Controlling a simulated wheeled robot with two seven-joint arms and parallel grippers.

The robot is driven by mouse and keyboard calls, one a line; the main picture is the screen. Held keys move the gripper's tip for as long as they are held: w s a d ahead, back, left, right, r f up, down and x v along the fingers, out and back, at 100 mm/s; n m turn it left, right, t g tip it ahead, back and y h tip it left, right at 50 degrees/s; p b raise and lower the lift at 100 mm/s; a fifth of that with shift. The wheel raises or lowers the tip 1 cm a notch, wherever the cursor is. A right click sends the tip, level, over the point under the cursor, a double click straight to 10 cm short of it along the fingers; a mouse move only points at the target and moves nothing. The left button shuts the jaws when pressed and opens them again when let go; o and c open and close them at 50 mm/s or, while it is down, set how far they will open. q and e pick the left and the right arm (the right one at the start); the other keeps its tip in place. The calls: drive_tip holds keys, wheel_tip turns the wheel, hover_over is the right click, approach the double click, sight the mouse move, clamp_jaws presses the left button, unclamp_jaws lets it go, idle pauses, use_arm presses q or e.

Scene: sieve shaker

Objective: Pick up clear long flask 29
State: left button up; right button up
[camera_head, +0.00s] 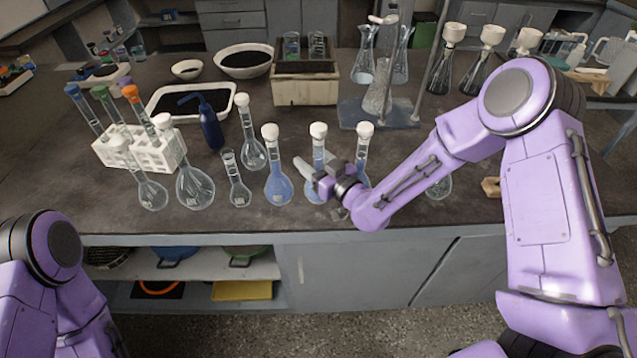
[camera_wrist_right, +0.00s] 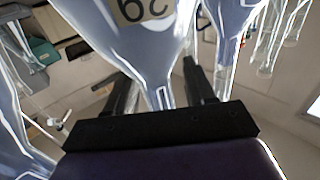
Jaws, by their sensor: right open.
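A long-necked flask with a white stopper (camera_head: 318,131) and bluish tint stands near the front edge of the bench. My right gripper (camera_head: 318,174) is at its neck and hides part of it. In the right wrist view, upside down, the flask (camera_wrist_right: 163,58) bears a label that reads 29. Its neck lies between the two open fingers of my right gripper (camera_wrist_right: 157,82), and no firm grip shows. My left gripper is out of view; only part of my left arm shows at lower left.
Similar flasks stand close on both sides: one at left (camera_head: 278,188) and one at right (camera_head: 363,150). A glass set on a stand (camera_head: 370,116) is behind.

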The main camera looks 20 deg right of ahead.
drive_tip(key=c, duration=1)
clamp_jaws()
